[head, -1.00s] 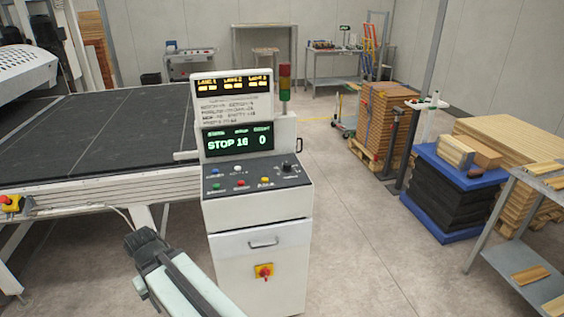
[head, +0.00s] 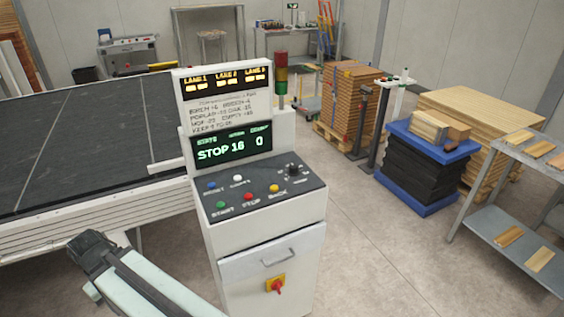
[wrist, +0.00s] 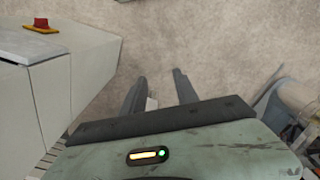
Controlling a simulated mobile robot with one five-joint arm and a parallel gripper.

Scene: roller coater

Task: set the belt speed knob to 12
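The control console (head: 265,235) stands upright in the middle of the head view. Its sloped dark panel carries a black knob (head: 292,171) at the back right, taken to be the belt speed knob; its pointer and scale are too small to read. The green-lit display (head: 232,147) seems to read STOP, 16 and 0. In the wrist view my gripper (wrist: 159,75) is open and empty, its two fingers apart over bare floor. It is clear of the knob, which does not show in that view. The fingers cannot be made out in the head view.
Blue, white, green, red and yellow buttons (head: 274,188) share the panel. A red rotary switch (head: 277,286) sits on the cabinet front and shows in the wrist view (wrist: 42,25). A conveyor (head: 90,130) runs left; a blue platform (head: 425,205) stands right. Floor between is free.

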